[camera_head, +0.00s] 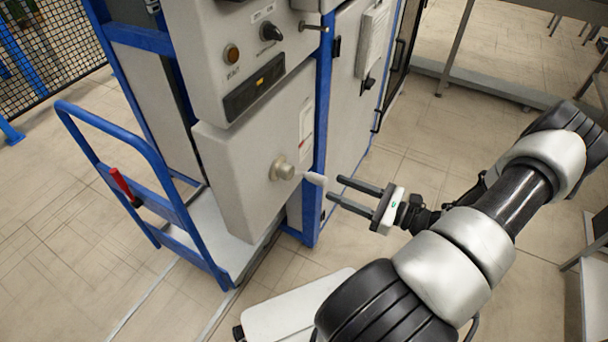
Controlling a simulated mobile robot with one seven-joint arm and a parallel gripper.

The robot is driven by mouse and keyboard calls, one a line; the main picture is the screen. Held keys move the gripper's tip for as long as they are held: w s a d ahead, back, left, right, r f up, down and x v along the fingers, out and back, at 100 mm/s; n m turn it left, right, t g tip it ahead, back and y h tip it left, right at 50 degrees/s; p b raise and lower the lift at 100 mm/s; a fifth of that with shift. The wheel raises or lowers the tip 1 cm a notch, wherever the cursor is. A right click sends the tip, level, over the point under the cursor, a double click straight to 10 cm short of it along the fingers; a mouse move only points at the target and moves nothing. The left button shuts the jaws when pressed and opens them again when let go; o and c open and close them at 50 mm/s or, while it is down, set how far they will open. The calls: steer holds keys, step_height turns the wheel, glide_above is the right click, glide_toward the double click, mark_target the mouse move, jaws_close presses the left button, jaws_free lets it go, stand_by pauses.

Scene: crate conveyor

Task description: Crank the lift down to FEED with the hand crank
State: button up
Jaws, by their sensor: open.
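The hand crank shows as a round metal hub (284,170) on the front of a light grey box (240,185). Its pale handle (316,179) sticks out to the right of the hub. My gripper (335,188) is open and empty, its two dark fingers pointing left at the handle. The fingertips are just to the right of the handle's end and seem apart from it. Above the crank is a dark slot-like window (255,88) with a small amber mark. I cannot read a FEED label.
A control panel (245,40) with an amber button and a black knob is above. A blue-framed trolley (165,190) with a red grip (125,187) stands at left. A blue post (320,120) rises behind the crank. Open tiled floor (400,150) lies around my gripper.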

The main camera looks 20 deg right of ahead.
mark_target(307, 176)
steer(key=b+x, duration=0.1)
steer(key=x, duration=1)
steer(key=shift+w+a, duration=0.1)
